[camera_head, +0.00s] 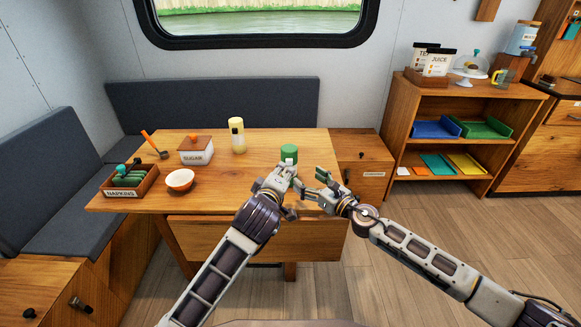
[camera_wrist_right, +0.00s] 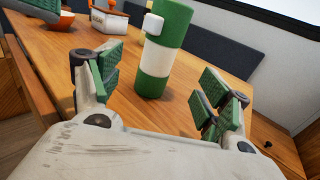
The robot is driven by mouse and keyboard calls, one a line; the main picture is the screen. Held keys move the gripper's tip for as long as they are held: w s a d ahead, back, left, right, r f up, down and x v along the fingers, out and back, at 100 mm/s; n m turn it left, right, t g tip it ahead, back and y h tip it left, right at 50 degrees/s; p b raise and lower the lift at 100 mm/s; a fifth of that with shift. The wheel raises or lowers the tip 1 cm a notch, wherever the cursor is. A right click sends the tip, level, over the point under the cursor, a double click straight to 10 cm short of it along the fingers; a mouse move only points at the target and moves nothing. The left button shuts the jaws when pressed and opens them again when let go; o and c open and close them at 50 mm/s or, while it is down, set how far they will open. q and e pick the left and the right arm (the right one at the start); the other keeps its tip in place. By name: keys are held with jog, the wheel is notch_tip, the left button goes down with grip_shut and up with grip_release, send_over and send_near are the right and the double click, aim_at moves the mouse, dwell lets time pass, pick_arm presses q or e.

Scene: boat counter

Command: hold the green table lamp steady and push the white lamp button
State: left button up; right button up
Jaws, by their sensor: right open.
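A green-padded finger, probably my left gripper's (camera_wrist_right: 38,8), shows at the upper left, apart from the lamp. My right gripper (camera_head: 320,180) is open and empty, with the lamp beyond and between its fingers (camera_wrist_right: 158,92), not touching.
A yellow cylinder with a dark knob (camera_head: 237,137), a sugar box (camera_head: 195,155), a bowl (camera_head: 180,180) and a napkin tray (camera_head: 130,193) stand on the table (camera_head: 240,193). Benches are behind and left. A shelf (camera_head: 397,130) stands right.

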jog(key=shift+x, duration=5.15)
jog(key=c, duration=1.3)
pick_arm(q)
grip_shut()
pick_arm(e)
jog(key=shift+c, duration=0.4)
pick_arm(q)
jog(key=shift+r, duration=0.15)
